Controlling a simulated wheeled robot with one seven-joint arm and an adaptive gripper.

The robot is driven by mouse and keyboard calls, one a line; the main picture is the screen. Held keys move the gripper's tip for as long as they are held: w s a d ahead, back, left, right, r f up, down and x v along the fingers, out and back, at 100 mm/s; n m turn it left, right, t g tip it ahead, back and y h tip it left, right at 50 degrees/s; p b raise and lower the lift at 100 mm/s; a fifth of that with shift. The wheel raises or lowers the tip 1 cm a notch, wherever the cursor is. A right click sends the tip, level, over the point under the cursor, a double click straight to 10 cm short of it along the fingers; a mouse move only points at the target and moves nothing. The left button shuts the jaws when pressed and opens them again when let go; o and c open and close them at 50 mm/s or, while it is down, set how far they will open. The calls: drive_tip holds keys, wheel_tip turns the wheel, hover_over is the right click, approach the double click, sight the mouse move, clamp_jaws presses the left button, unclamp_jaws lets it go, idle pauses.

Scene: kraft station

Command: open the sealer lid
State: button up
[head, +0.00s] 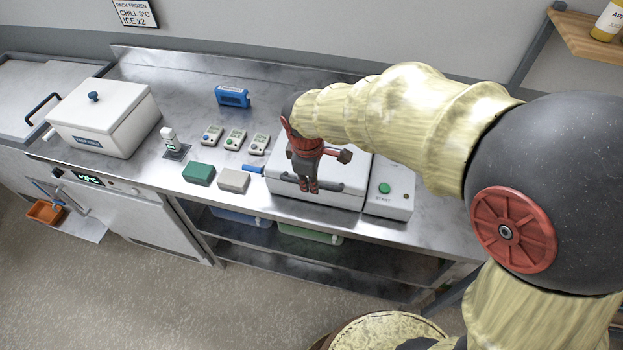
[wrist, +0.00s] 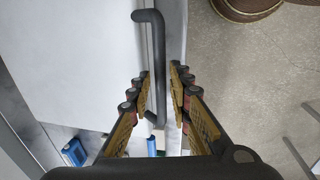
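The sealer (head: 352,172) is a white box on the steel counter, and its lid looks shut. A dark bar handle (head: 343,187) runs along its front edge, partly hidden by my gripper (head: 308,187). In the wrist view, the white lid (wrist: 90,60) fills the left side and the black handle (wrist: 153,38) runs down the middle. My gripper (wrist: 160,76) is open there, with one finger on each side of the handle's lower part. I cannot tell whether either finger touches it.
A control box (head: 390,199) with a green button stands right of the sealer. Left are a grey block (head: 233,181), a green block (head: 199,173), several small handheld devices (head: 235,139) and a white lidded box (head: 103,117). A blue item (head: 253,169) lies close to the sealer's left side.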

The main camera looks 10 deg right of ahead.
clamp_jaws()
drive_tip(key=shift+r, duration=0.15)
idle(0.5)
